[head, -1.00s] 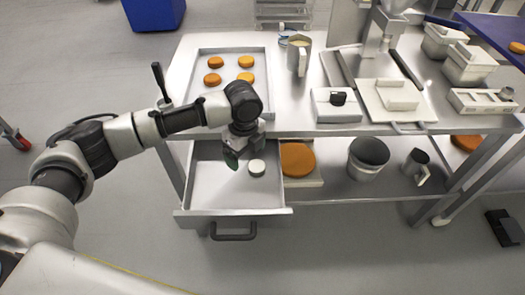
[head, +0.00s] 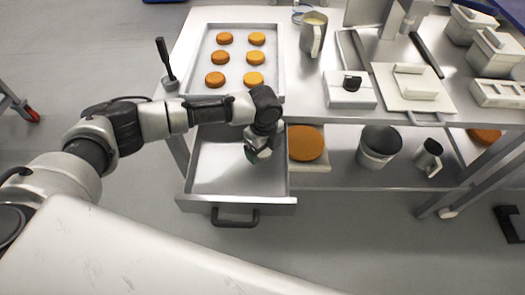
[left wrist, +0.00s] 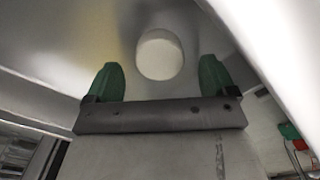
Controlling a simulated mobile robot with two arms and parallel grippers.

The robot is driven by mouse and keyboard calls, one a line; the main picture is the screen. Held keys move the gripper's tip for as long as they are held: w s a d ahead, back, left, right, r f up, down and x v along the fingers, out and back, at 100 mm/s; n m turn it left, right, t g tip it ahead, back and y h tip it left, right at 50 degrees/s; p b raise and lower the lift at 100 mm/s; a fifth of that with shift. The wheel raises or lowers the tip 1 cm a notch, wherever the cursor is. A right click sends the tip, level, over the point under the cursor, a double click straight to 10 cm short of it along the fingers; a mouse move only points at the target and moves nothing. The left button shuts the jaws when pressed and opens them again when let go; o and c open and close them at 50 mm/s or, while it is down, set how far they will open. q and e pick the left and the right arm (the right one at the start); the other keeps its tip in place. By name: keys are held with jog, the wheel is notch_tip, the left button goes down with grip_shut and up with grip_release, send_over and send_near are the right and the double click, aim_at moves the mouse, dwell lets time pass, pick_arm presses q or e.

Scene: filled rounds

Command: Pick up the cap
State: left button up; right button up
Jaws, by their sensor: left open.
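The cap (left wrist: 160,54) is a round, off-white disc lying on the bare metal floor of the open drawer (head: 222,168). In the left wrist view it shows between and just beyond the two green fingertips. My left gripper (head: 257,154) reaches down into the right part of the drawer, and in the head view it covers most or all of the cap. In the left wrist view the left gripper (left wrist: 160,82) has its fingers spread wide with nothing between them. My right gripper is in neither view.
The drawer's front wall (head: 240,202) and dark handle (head: 236,218) stick out below the table. A tray (head: 283,70) of orange discs sits above.

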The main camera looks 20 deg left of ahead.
pick_arm(q)
jog(key=shift+f, duration=0.8)
jog(key=shift+c, duration=0.5)
jog(key=c, duration=0.9)
jog(key=shift+r, duration=0.1)
